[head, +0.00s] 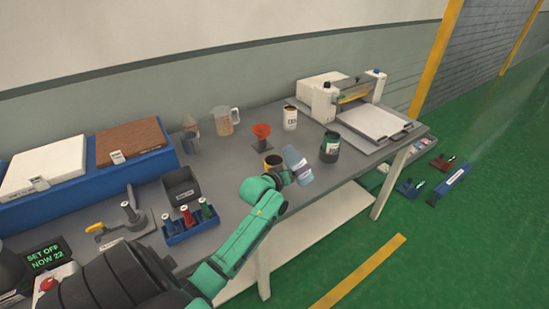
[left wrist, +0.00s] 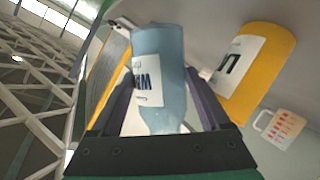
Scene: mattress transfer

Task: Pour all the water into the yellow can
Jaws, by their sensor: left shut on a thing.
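My left gripper (head: 288,178) is shut on a clear blue bottle (head: 298,165) with a white label, held tilted over the workbench. In the left wrist view the bottle (left wrist: 160,60) sits between the two fingers (left wrist: 165,92). The yellow can (head: 272,163), with a dark open top, stands on the bench just left of the bottle, partly hidden by my gripper. The can (left wrist: 260,70) is also right of the bottle in the left wrist view. I cannot make out the water level or any stream. My right gripper is not in view.
A red funnel (head: 261,131), a clear jug (head: 225,121), a white-labelled can (head: 290,117) and a dark green can (head: 330,147) stand nearby. A blue rack (head: 190,224) and a dark bin (head: 181,186) are at left. A white machine (head: 322,97) is at right.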

